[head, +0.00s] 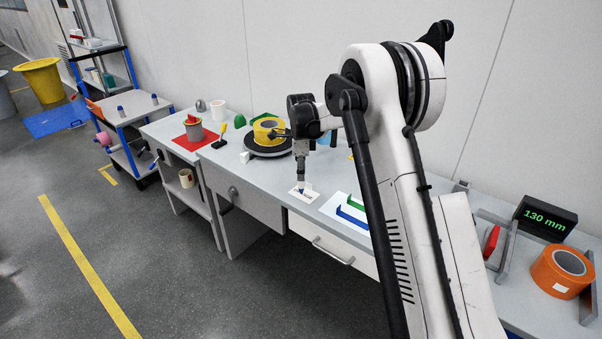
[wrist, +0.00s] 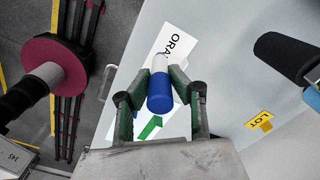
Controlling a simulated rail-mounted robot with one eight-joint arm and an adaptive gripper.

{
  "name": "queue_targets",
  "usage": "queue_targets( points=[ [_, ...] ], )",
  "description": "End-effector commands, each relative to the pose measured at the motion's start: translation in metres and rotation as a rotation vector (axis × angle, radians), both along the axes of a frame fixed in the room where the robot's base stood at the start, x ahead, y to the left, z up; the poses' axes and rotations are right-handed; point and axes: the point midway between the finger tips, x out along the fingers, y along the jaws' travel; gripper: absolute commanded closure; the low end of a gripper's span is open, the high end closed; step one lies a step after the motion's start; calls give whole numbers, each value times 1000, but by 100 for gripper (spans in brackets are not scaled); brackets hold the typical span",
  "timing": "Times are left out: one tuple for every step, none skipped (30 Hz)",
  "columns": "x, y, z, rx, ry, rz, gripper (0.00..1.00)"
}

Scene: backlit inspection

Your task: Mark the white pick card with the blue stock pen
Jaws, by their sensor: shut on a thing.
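The blue stock pen (wrist: 160,96) is held between the two green-padded fingers of my gripper (wrist: 160,82). Its blue part faces the wrist camera and a white part shows beyond it. In the head view my gripper (head: 301,178) points down over the white card (head: 311,195) near the bench's front edge. I cannot tell whether the pen touches the card, and no separate pen mark can be made out.
Right of the card, green and blue brackets (head: 350,213) lie on a white sheet. A red mat (head: 181,142) is farther left. An orange roll (head: 562,272) and a "130 mm" display (head: 547,217) stand at right.

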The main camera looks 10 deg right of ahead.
Motion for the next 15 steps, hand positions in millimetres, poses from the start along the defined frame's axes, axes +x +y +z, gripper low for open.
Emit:
queue_targets(
  points=[
    [0, 0, 0, 0, 0, 0, 100],
    [0, 0, 0, 0, 0, 0, 100],
    [0, 0, 0, 0, 0, 0, 100],
    [0, 0, 0, 0, 0, 0, 100],
    [0, 0, 0, 0, 0, 0, 100],
    [0, 0, 0, 0, 0, 0, 100],
    [0, 0, 0, 0, 0, 0, 100],
    [0, 0, -1, 0, 0, 0, 100],
    [0, 0, -1, 0, 0, 0, 100],
    [0, 0, -1, 0, 0, 0, 100],
    [0, 0, -2, 0, 0, 0, 100],
    [0, 0, -2, 0, 0, 0, 100],
    [0, 0, -2, 0, 0, 0, 100],
    [0, 0, -3, 0, 0, 0, 100],
    [0, 0, -3, 0, 0, 0, 100]
  ],
)
